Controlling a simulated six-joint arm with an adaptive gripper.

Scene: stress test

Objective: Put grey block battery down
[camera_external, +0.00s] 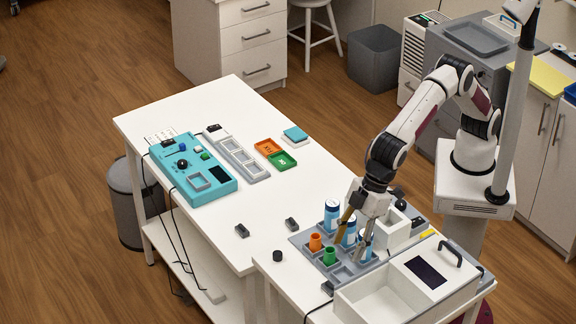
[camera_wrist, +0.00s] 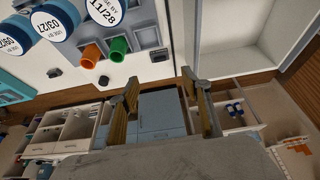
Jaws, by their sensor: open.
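Two small dark grey blocks lie on the white table in the external view, a left one (camera_external: 242,230) and a right one (camera_external: 291,224). I cannot tell which is the grey block battery. My gripper (camera_external: 356,236) is open above the grey tray (camera_external: 299,240), to the right of both blocks and apart from them. In the wrist view my gripper (camera_wrist: 160,80) has its fingers spread with nothing held between them. Small dark pieces (camera_wrist: 54,72) show left of the fingers there; I cannot tell which blocks they are.
The tray holds blue-capped bottles (camera_external: 332,213), an orange cup (camera_external: 315,242) and a green cup (camera_external: 330,256). A white bin (camera_external: 372,302) stands in front. A teal device (camera_external: 205,187) and grey rack (camera_external: 240,162) lie further back. The table's middle is mostly clear.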

